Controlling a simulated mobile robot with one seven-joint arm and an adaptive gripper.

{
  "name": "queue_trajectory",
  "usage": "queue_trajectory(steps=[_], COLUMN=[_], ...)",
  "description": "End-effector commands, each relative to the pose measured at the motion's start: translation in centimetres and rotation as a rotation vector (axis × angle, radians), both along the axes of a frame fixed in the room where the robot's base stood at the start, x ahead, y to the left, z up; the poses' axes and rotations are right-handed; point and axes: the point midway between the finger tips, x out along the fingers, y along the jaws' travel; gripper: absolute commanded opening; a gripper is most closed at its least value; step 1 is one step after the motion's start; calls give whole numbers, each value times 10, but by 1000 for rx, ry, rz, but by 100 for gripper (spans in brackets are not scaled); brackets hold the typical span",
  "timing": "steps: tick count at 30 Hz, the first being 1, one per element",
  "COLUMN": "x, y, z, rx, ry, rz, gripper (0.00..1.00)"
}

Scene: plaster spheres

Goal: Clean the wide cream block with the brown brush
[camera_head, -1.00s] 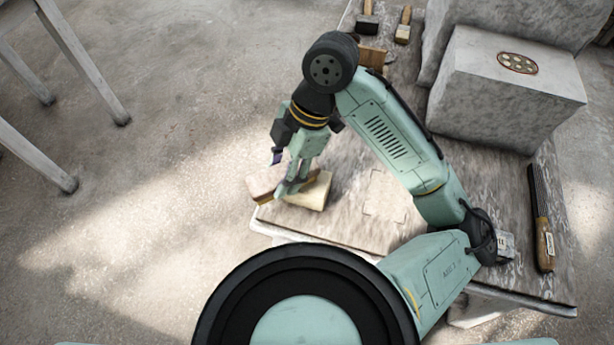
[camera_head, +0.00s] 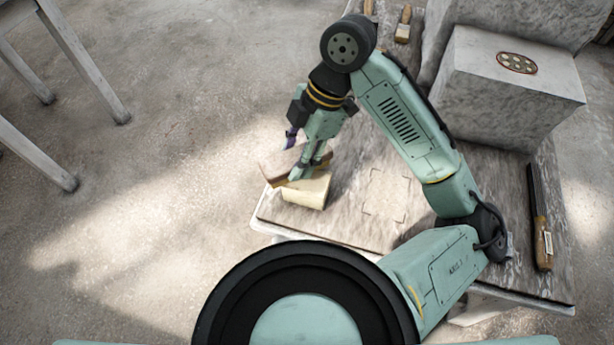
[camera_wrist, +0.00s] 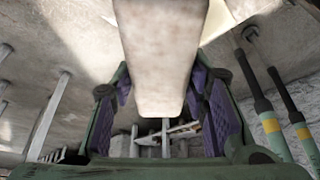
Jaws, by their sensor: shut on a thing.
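My gripper (camera_head: 304,172) is shut on the brush (camera_head: 281,163), a pinkish-brown block with a darker bristle side. The brush is tilted and lies over the far left side of the cream block (camera_head: 310,191). I cannot tell whether its bristles touch the block. The cream block rests near the left front corner of the worktable, partly hidden by my gripper and the brush. In the wrist view the pale brush body (camera_wrist: 162,55) sits between my purple-padded fingers, its bristles hidden.
The worktable (camera_head: 350,232) has a square marked area (camera_head: 385,195) right of the cream block. A grey plaster block (camera_head: 490,105) stands at the back right. A wooden-handled rasp (camera_head: 540,215) lies on the right. A small brush (camera_head: 403,25) lies at the back. Stool legs (camera_head: 90,75) stand left.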

Motion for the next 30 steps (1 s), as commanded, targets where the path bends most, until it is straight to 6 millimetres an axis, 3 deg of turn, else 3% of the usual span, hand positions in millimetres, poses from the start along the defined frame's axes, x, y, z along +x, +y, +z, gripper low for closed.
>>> queue_trajectory(steps=[30], x=[3], y=[-1], z=[-10], rx=[1], ry=[0], rz=[1], gripper=[19])
